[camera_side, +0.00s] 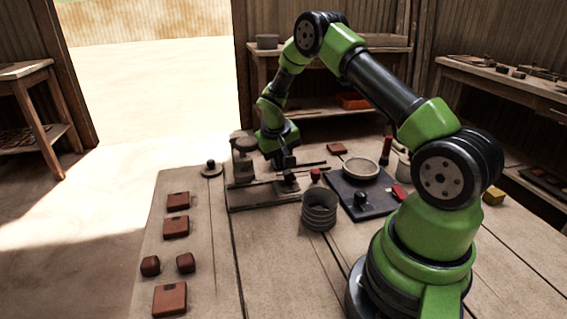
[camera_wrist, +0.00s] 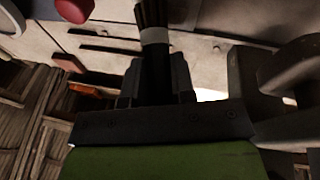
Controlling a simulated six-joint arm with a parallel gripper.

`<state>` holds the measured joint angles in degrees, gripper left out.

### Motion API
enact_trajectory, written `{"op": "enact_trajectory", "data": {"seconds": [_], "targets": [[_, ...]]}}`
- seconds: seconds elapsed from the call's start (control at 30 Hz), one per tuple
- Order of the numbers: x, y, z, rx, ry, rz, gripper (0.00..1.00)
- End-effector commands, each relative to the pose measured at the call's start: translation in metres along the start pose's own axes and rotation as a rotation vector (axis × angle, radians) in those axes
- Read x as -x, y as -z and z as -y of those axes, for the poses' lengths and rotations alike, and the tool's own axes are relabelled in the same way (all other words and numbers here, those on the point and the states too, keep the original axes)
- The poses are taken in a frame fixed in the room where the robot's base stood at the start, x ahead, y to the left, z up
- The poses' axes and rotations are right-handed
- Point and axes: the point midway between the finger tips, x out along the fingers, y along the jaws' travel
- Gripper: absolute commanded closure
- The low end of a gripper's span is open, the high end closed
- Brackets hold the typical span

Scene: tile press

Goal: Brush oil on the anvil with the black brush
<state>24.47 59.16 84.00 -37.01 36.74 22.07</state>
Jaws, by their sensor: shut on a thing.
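In the wrist view the black brush (camera_wrist: 155,60) lies between the jaws (camera_wrist: 155,85), with a pale band and dark bristles pointing away toward the top edge. In the side view the brush is too small and dark to make out clearly. The press (camera_side: 243,172) has a grey round head on a low base; a grey rounded part of it shows close on the right in the wrist view (camera_wrist: 290,80). I cannot tell whether the bristles touch the anvil.
A red knob (camera_side: 315,174) stands at the press's right end. A ribbed grey pot (camera_side: 319,212) is in front. A dark tray (camera_side: 345,187) carries a pale dish (camera_side: 360,168). Reddish tiles (camera_side: 176,227) lie along the left side. The front middle of the bench is clear.

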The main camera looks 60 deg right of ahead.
Motion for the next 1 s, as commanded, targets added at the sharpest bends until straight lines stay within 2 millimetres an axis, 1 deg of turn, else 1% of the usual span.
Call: {"op": "enact_trajectory", "data": {"seconds": [0.27,0.33,0.4,0.47,1.0], "targets": [[-0.008,0.024,-0.004,-0.002,0.001,0.000,1.00],[0.001,0.025,-0.006,-0.001,0.001,-0.003,1.00],[0.018,0.028,-0.010,-0.001,0.001,-0.005,1.00],[0.020,0.027,-0.010,-0.001,0.001,-0.002,1.00],[0.066,0.036,-0.021,-0.001,0.001,-0.002,1.00]]}}
